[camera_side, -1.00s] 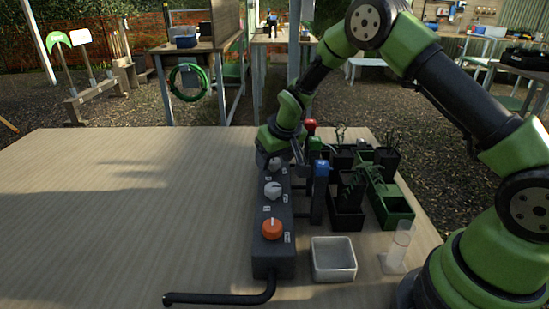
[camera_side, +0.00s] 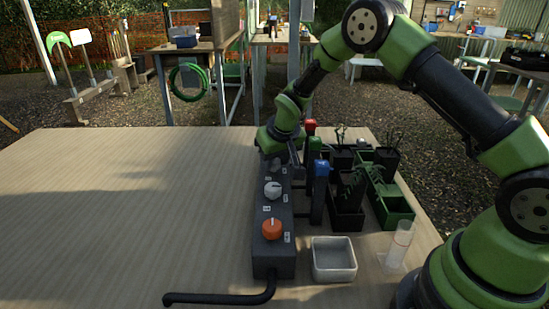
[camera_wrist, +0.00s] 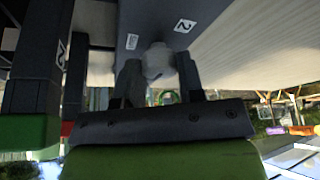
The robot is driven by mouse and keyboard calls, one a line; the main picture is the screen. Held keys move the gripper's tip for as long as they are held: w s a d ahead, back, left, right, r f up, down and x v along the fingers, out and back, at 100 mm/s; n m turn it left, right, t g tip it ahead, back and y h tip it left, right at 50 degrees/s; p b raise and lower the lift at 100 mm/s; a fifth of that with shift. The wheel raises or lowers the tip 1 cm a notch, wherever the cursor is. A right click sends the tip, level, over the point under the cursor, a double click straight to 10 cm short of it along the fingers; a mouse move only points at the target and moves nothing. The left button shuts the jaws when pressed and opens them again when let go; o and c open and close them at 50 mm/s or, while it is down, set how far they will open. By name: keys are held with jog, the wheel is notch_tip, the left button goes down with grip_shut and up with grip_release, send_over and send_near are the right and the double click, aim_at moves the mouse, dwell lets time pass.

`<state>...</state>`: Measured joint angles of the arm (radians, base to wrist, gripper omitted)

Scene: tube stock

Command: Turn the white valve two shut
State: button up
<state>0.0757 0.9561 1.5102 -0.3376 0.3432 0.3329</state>
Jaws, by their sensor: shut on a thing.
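A dark valve block (camera_side: 273,255) stands on the table with a row of knobs. The far white knob (camera_side: 276,165) is partly hidden by my gripper (camera_side: 284,154). In the wrist view this pale knob (camera_wrist: 158,62) sits between my two fingers, beside a white label marked 2 (camera_wrist: 185,26). My gripper is shut on it. Another white knob (camera_side: 272,190) is in the middle of the block, and an orange knob (camera_side: 272,229) is at the near end. The held knob's exact angle is hard to see.
A blue-topped post (camera_side: 321,168) and a red-topped one (camera_side: 311,127) stand right of the block, by dark planters (camera_side: 347,219). A pale tray (camera_side: 334,275) and a clear cylinder (camera_side: 400,245) are nearer. A black pipe (camera_side: 220,299) leaves the block's near end. The table's left is clear.

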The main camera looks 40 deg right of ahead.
jog(key=m+h, duration=0.1)
jog(key=m, duration=0.3)
jog(key=shift+a+g, duration=0.15)
jog(key=shift+g, duration=0.15)
jog(key=m+h, duration=0.1)
jog(key=m, duration=0.1)
jog(key=m+g, duration=0.1)
jog(key=m, duration=0.1)
jog(key=shift+w+m+h, duration=0.1)
jog(key=shift+m+h, duration=0.2)
jog(key=shift+h, duration=0.1)
jog(key=m+g, duration=0.2)
jog(key=m, duration=0.2)
jog(key=shift+w+a+m, duration=0.1)
jog(key=shift+m, duration=0.2)
jog(key=shift+m+g, duration=0.8)
jog(key=shift+m, duration=1.2)
jog(key=o, duration=0.9)
jog(key=v, duration=0.7)
jog(key=shift+a+r, duration=0.15)
jog(key=shift+r, duration=0.05)
